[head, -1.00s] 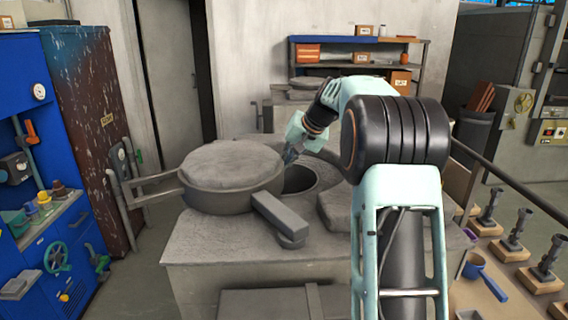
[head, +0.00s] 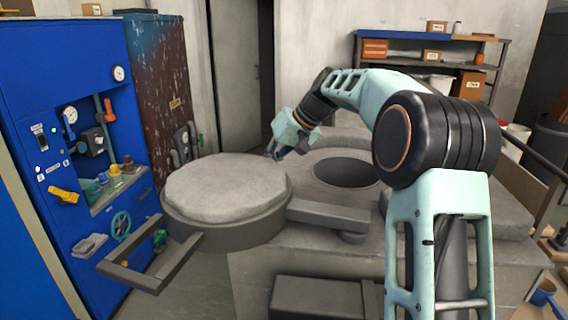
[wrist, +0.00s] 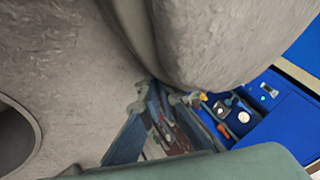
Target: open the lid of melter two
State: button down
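A round grey lid (head: 228,185) with a rough top sits swung to the left of the dark round melter opening (head: 347,171), which is uncovered. A flat bar (head: 328,214) joins the lid to a pivot at the block's front edge. The lid's handle frame (head: 150,262) points toward the front left. My gripper (head: 277,152) is at the lid's far right edge, between lid and opening. In the wrist view my gripper (wrist: 158,95) is against or very close to the lid's side (wrist: 215,45); contact and finger gap are unclear. The opening (wrist: 12,135) is at left there.
A blue control cabinet (head: 75,130) with valves and gauges stands at the left, close to the handle frame. A rusty cabinet (head: 160,85) is behind it. Another grey lid (head: 460,215) lies right of the opening, partly behind my arm. A shelf (head: 420,60) stands at the back.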

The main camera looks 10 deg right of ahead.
jog(key=shift+n+g+y, duration=0.3)
jog(key=shift+n+g, duration=0.2)
jog(key=shift+n, duration=0.3)
jog(key=shift+s+a, duration=0.7)
jog(key=shift+a, duration=0.15)
jog(key=shift+s+a, duration=0.65)
jog(key=shift+a, duration=0.2)
